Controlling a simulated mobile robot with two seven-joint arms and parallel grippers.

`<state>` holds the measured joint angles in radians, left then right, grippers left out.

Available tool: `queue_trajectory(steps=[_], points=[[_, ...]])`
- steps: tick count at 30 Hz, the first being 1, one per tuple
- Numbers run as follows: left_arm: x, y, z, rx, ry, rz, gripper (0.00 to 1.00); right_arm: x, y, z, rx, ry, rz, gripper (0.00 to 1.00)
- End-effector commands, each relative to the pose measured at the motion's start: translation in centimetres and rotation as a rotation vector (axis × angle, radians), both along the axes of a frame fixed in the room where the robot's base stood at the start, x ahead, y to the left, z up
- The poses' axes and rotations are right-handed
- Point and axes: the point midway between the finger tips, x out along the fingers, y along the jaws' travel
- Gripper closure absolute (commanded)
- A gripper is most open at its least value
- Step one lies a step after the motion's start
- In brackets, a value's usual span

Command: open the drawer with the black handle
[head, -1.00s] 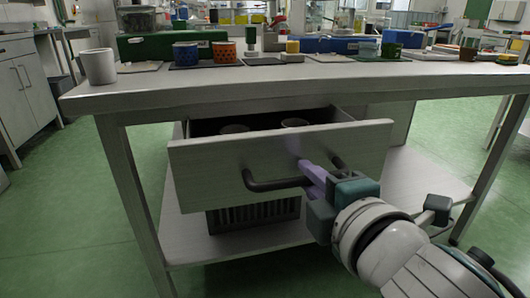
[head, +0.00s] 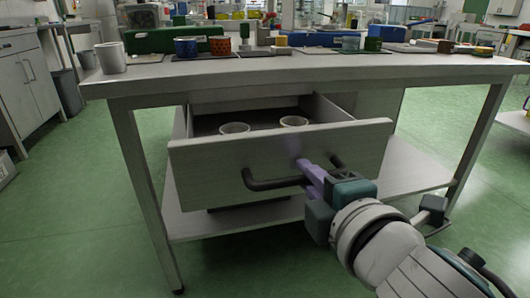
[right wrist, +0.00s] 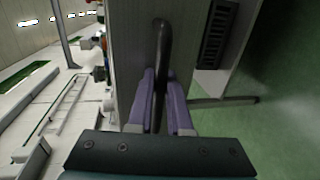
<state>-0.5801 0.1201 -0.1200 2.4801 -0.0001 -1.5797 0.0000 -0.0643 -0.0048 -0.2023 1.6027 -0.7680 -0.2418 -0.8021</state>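The drawer (head: 215,172) under the table stands pulled out, with its inside showing. Its black handle (head: 270,184) runs across the front panel. My right gripper (head: 309,170) is at the handle's right half. In the right wrist view, the purple fingers of my right gripper (right wrist: 160,100) lie on both sides of the black handle (right wrist: 162,60), closed around it. Two white cups (head: 234,128) (head: 294,121) stand inside the drawer. My left gripper is not in view.
The table top (head: 300,67) carries a white mug (head: 110,58), several small pots and a green crate (head: 150,40). A lower shelf (head: 400,168) lies under the drawer. Green floor (head: 70,220) is free to the left. A grey cabinet (head: 25,90) stands at the far left.

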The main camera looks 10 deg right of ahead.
Motion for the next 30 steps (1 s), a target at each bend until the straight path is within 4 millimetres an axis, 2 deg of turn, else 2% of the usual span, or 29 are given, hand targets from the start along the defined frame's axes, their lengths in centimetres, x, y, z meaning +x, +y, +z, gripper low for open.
queue_trajectory(steps=[1,4,14,17,24,30], points=[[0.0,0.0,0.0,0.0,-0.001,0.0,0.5,0.0,0.0,-0.1,0.0,0.002,-0.001,0.81],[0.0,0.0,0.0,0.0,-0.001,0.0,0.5,0.0,0.0,0.0,0.0,0.001,-0.001,0.7],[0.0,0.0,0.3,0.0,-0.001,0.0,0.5,-0.5,0.0,0.1,0.0,0.002,-0.001,0.7],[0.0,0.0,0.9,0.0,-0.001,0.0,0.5,-1.8,-0.1,0.5,0.001,0.003,-0.001,0.7],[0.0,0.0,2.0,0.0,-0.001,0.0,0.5,-6.3,-0.2,1.4,0.002,0.005,-0.001,0.7],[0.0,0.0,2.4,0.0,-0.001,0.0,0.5,-8.9,-0.3,1.8,0.001,0.003,-0.002,0.7]])
